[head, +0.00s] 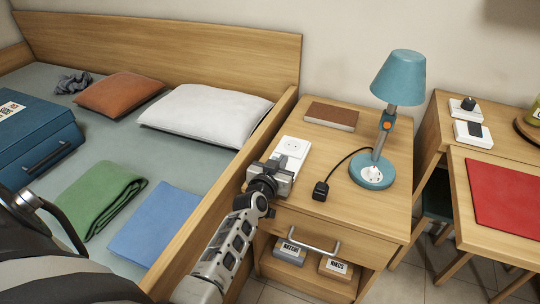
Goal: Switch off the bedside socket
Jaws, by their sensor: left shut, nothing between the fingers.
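The bedside socket (293,146) is a white block with a round outlet, lying on the wooden nightstand (335,208). Its near end is hidden by my left gripper (280,168), so I cannot see the switch or its position. The left gripper is shut and empty, over or against that near end; I cannot tell if it touches. A black plug (321,190) lies loose on the nightstand, right of the gripper. Its cord runs to the blue lamp (399,78). My right gripper is not in view.
A brown book (331,116) lies behind the socket. The nightstand has a drawer handle (313,243) and boxes below. The bed's wooden side rail (222,200) is close left of my arm. A desk with a red mat (505,192) stands right.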

